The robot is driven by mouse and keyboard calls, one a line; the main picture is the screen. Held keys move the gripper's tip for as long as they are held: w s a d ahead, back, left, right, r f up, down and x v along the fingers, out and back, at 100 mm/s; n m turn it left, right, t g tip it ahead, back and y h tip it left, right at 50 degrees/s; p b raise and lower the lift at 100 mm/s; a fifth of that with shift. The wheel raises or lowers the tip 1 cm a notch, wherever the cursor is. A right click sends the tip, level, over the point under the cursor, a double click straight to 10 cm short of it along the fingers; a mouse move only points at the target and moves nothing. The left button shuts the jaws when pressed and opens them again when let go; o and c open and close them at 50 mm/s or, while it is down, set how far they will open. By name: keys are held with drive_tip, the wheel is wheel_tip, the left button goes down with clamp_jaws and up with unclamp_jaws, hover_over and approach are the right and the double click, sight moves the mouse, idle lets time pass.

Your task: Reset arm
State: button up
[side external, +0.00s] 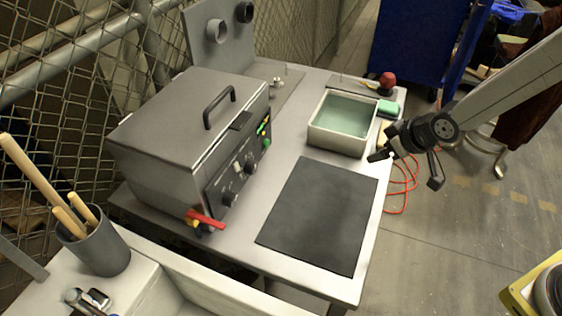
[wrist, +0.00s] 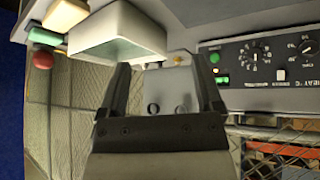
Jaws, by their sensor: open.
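My gripper (side external: 378,156) hangs in the air at the right edge of the table, beside the near right corner of the square water tank (side external: 317,137). It is open, with nothing between its fingers. In the wrist view the two dark fingers of my gripper (wrist: 160,90) stand apart, and the pale tank (wrist: 128,14) shows beyond them. The arm reaches in from the upper right of the side view.
A grey lidded machine (side external: 175,135) with knobs stands on the table's left. A dark mat (side external: 318,215) lies bare in front of the tank. A red ball-topped part (side external: 388,79) and a green block (side external: 388,108) are by the tank. A cup (side external: 100,250) holds wooden handles.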

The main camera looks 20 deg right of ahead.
drive_tip(key=s+d+r+m+g, duration=0.1)
drive_tip(key=s+d+m+g, duration=0.1)
drive_tip(key=s+d, duration=0.2)
drive_tip(key=s+d+r+m+g+h, duration=0.1)
drive_tip(key=s+d+m+g, duration=0.1)
drive_tip(key=s, duration=0.6)
drive_tip(key=shift+s+d, duration=0.25)
drive_tip(key=shift+d, duration=0.6)
drive_tip(key=shift+w, duration=0.1)
